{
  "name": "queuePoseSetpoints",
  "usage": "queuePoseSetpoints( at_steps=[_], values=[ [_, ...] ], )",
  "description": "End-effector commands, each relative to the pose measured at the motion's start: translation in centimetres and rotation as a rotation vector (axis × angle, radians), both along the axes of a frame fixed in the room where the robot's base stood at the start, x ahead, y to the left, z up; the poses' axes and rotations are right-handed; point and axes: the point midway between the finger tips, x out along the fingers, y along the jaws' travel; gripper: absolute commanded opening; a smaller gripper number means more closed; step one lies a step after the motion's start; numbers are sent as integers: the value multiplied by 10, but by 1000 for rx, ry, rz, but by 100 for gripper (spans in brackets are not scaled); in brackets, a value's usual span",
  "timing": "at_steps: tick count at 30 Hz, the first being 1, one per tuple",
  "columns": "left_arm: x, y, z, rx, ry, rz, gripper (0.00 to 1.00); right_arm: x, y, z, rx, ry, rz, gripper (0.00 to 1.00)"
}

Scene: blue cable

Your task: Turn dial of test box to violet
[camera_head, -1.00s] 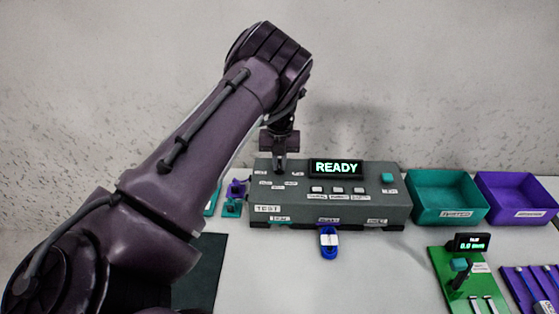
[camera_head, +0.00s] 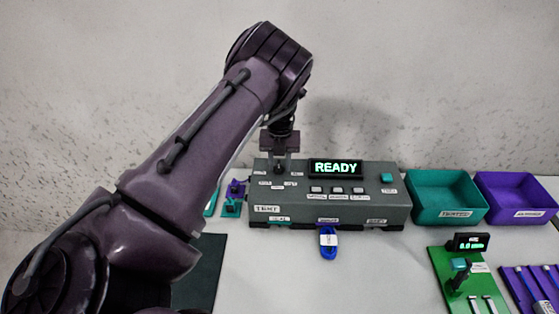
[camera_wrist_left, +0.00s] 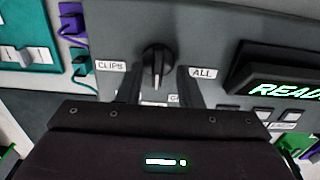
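The grey test box (camera_head: 330,212) stands at the back of the table with its screen (camera_head: 336,168) lit "READY". Its black dial (camera_wrist_left: 157,62) shows in the left wrist view, with a light pointer line toward the bottom of that view. Labels "CLIPS" and "ALL" flank the dial; lower labels are partly hidden by my gripper. My left gripper (camera_head: 279,168) is over the box's left part. In the left wrist view its two fingers (camera_wrist_left: 159,88) are apart, one on either side of the dial's lower part. I cannot tell whether they touch it. My right gripper is not in view.
A blue cable (camera_head: 328,243) lies in front of the box. A teal bin (camera_head: 446,214) and a violet bin (camera_head: 517,212) stand to the right. A green board (camera_head: 463,262) is at front right, and a dark mat (camera_head: 208,275) lies at front left. The middle table is clear.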

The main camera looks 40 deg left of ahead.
Motion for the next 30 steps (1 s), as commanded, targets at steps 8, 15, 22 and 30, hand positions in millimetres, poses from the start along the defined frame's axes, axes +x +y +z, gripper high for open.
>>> queuePoseSetpoints(
  at_steps=[8, 15, 22, 30],
  values=[
    [0, 1, 28, 2, -1, 1, 33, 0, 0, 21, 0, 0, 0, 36],
    [0, 1, 52, 1, 0, 0, 33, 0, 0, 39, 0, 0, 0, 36],
    [0, 1, 71, 3, 0, 2, 33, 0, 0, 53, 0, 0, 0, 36],
    [0, 1, 70, 3, 0, 2, 33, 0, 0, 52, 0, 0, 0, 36]
  ],
)
